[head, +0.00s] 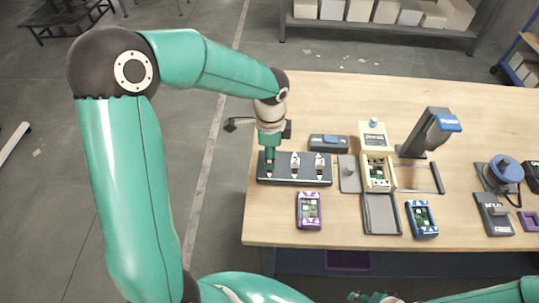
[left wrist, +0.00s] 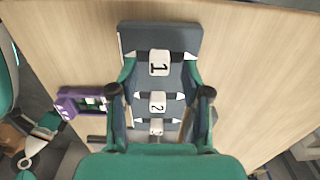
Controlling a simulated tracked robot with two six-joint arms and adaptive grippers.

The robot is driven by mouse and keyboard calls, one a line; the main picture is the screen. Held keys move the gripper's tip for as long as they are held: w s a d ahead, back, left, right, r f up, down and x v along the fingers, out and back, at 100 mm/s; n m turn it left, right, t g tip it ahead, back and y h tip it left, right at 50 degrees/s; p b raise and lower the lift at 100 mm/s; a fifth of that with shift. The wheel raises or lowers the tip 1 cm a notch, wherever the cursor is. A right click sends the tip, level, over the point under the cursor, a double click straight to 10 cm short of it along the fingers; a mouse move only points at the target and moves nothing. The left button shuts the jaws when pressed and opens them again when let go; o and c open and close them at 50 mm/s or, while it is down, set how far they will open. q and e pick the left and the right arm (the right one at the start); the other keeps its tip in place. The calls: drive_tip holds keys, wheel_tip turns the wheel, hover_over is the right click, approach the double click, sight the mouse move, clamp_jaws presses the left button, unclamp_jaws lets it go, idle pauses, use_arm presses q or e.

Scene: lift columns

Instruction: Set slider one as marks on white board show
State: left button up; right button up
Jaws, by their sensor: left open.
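A dark slider panel (head: 308,181) lies at the left of the table. In the left wrist view, its white slider caps read 1 (left wrist: 159,62), 2 (left wrist: 157,102) and 3 (left wrist: 156,127). My left gripper (head: 269,165) is over the panel's left end in the head view and hides slider one there. In the left wrist view, the left gripper (left wrist: 159,93) is open, its fingers apart on either side of the panel. No cap is gripped. I cannot make out marks on a white board. My right gripper (head: 372,297) is partly visible at the bottom edge, its jaws unclear.
A purple device (head: 309,210) lies just in front of the panel, and a dark blue one (head: 328,143) behind it. A cream box (head: 377,173) with a raised lid (head: 374,135), a grey tray (head: 381,214) and a blue device (head: 422,219) stand to the right. The table's back left is clear.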

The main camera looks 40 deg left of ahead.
use_arm(q)
drive_tip(key=shift+s+f, duration=0.1)
drive_tip(key=shift+f, duration=0.9)
clamp_jaws()
